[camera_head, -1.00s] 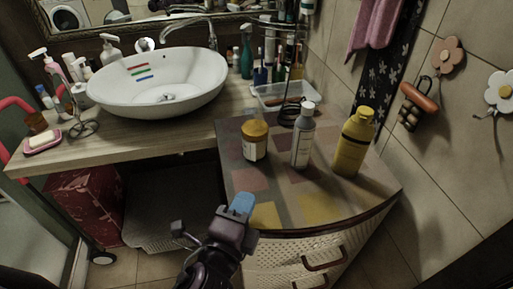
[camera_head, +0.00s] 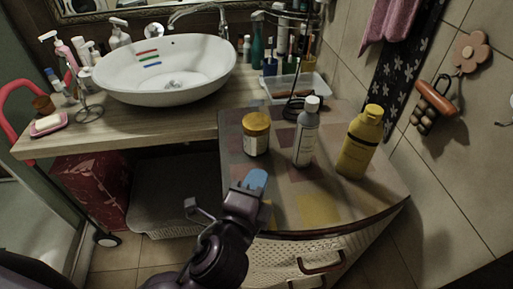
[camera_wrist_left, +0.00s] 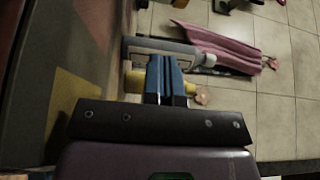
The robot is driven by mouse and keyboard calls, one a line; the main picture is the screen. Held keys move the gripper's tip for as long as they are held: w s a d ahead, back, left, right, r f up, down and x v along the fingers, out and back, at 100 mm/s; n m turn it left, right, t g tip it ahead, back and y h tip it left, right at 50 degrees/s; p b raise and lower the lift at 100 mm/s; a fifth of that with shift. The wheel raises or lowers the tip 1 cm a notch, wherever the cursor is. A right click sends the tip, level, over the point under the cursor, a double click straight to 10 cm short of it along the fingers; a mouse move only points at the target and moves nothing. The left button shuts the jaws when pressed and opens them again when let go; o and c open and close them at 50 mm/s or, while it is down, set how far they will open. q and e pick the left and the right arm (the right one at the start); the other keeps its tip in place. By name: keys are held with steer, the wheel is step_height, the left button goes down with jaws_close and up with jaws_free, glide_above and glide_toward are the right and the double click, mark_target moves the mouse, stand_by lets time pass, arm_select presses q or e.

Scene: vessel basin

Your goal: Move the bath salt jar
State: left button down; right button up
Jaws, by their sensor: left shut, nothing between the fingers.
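The bath salt jar, a small jar with a yellow lid and a pale label (camera_head: 257,140), stands upright on the patterned counter, left of two bottles. My left gripper (camera_head: 256,179) is in front of the jar, near the counter's front edge, apart from it. In the left wrist view its blue fingers (camera_wrist_left: 165,78) are together with nothing between them. I cannot make out the jar in that view. My right gripper is not in view.
A grey bottle with a white cap (camera_head: 305,135) and a yellow bottle (camera_head: 359,143) stand right of the jar. A clear tray (camera_head: 292,88) and a wire stand are behind. A white basin (camera_head: 165,85) is at left. The counter's front right is clear.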

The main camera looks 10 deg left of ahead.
mark_target(244, 129)
arm_select(q)
steer(key=w, duration=0.5)
steer(key=shift+w+d, duration=0.1)
steer(key=shift+d, duration=0.15)
steer(key=shift+w+a, duration=0.8)
steer(key=shift+w, duration=0.05)
steer(key=shift+w+a, duration=0.45)
steer(key=shift+w, duration=0.05)
steer(key=shift+w+a+r, duration=0.1)
steer(key=shift+w+a, duration=0.1)
steer(key=shift+w, duration=0.05)
steer(key=w+a+p, duration=0.1)
steer(key=w+a, duration=0.1)
steer(key=w+a+p, duration=0.1)
steer(key=w+a, duration=0.1)
steer(key=w, duration=0.1)
steer(key=shift+w+a, duration=0.2)
steer(key=shift+w, duration=0.05)
